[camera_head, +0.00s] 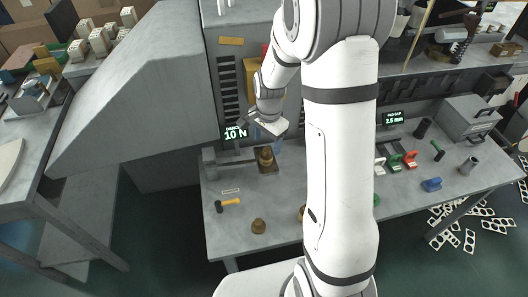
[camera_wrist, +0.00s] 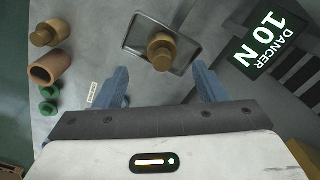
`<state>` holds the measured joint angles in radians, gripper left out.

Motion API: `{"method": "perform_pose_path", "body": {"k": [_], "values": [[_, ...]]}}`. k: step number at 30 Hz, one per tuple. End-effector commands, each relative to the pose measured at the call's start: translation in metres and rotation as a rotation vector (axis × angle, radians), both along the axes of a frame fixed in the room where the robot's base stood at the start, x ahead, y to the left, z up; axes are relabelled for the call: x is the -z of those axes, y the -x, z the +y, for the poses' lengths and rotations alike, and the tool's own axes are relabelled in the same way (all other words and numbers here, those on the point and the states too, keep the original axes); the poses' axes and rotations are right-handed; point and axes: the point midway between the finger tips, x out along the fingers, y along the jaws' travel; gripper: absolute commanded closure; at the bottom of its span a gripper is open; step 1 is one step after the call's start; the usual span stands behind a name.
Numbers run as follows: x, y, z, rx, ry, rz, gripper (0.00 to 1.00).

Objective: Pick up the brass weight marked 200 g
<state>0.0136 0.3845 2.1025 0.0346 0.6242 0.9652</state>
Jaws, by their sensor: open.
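A brass weight (camera_head: 265,155) with a knob on top stands upright on a small dark tray (camera_head: 268,168) on the bench. The wrist view shows this brass weight (camera_wrist: 161,52) on the tray (camera_wrist: 136,42), just beyond the fingertips. Another brass weight (camera_head: 258,226) stands near the bench's front edge, and a brass piece (camera_head: 302,213) is partly hidden behind my arm. A brass weight (camera_wrist: 46,34) also shows at the wrist view's upper left. No mass marking is readable. My gripper (camera_head: 268,140) is above the tray; its blue fingers (camera_wrist: 160,72) are apart and empty.
A display reading 10 N (camera_head: 235,133) stands beside the tray. A hammer (camera_head: 228,203) lies front left. A brown cylinder (camera_wrist: 50,68) and green pieces (camera_wrist: 47,100) are at the wrist view's left. The bench between tray and front weight is clear.

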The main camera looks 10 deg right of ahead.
Motion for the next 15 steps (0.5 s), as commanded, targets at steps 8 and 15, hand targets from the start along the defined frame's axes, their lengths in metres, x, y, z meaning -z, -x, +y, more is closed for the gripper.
{"method": "perform_pose_path", "body": {"k": [8, 15], "values": [[0.03, -0.003, 0.003, -0.013, -0.001, 0.004, 0.35], [0.06, -0.006, 0.004, -0.017, 0.0, 0.002, 0.35]]}}
